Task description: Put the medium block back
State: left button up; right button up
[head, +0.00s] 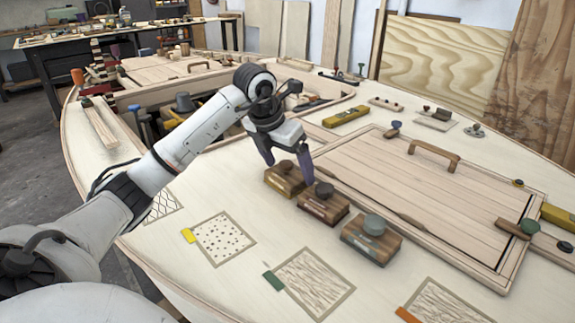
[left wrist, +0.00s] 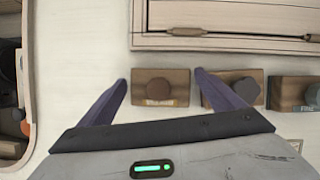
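Three wooden sanding blocks with round knobs stand in a row on the pale deck: a left block (head: 285,182), a middle block (head: 322,208) and a right block (head: 371,243). Their labels are too small to read surely, so I cannot tell which is the medium one. My left gripper (head: 287,168) is open, its fingers spread to either side of the left block. In the left wrist view the left block (left wrist: 160,90) shows between the fingertips, and the right fingertip is by the middle block (left wrist: 233,91). Nothing is visibly gripped. My right gripper is out of view.
Framed patches lie in front of the blocks: a dotted one (head: 222,238) with a yellow tag, a wavy one (head: 312,282) with a green tag, a lined one (head: 440,302) with an orange tag. A plank hatch (head: 430,195) with a raised frame lies behind the blocks.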

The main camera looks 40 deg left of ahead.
pick_arm(q)
jog(key=p+v, duration=0.1)
jog(key=v, duration=1.1)
jog(key=shift+p, duration=0.3)
